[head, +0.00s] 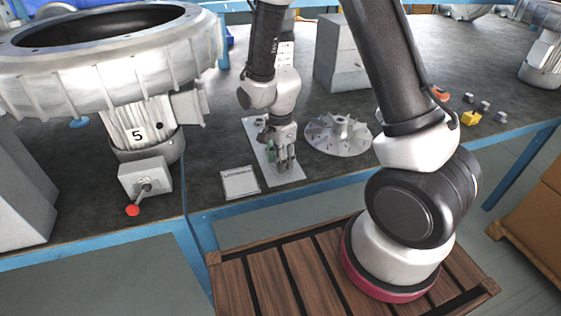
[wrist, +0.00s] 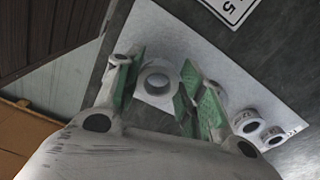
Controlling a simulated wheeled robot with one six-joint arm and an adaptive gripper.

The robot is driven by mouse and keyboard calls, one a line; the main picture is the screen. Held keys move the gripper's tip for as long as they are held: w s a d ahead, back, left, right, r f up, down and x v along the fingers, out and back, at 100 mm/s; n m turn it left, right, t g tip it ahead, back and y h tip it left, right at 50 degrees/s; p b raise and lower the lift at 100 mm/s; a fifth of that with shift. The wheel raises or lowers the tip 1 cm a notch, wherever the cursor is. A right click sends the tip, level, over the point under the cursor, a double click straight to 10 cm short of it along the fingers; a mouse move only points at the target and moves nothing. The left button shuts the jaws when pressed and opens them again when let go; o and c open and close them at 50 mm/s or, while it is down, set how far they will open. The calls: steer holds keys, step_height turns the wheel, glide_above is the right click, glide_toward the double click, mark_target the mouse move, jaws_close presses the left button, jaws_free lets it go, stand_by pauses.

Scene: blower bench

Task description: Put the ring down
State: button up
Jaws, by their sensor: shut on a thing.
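In the wrist view a pale ring (wrist: 157,80) with a round hole sits between the green pads of my gripper (wrist: 160,88), which is shut on it. White sheet surface shows behind the ring; I cannot tell whether the ring touches it. In the head view my gripper (head: 283,163) points down over the near part of the white sheet (head: 290,178) on the bench, and the held ring cannot be made out there. Two more rings, one (wrist: 247,122) and another (wrist: 273,136), lie on the sheet to the right in the wrist view.
A finned impeller (head: 338,134) stands right of the sheet. A printed card (head: 240,183) lies left of it. A large blower housing (head: 110,75) with a red-knobbed lever (head: 133,210) fills the left. A grey box (head: 342,55) stands behind. The blue bench edge (head: 300,188) is near.

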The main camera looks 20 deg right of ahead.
steer(key=shift+f, duration=0.55)
steer(key=shift+f, duration=0.2)
steer(key=o, duration=1.1)
steer(key=shift+f, duration=0.1)
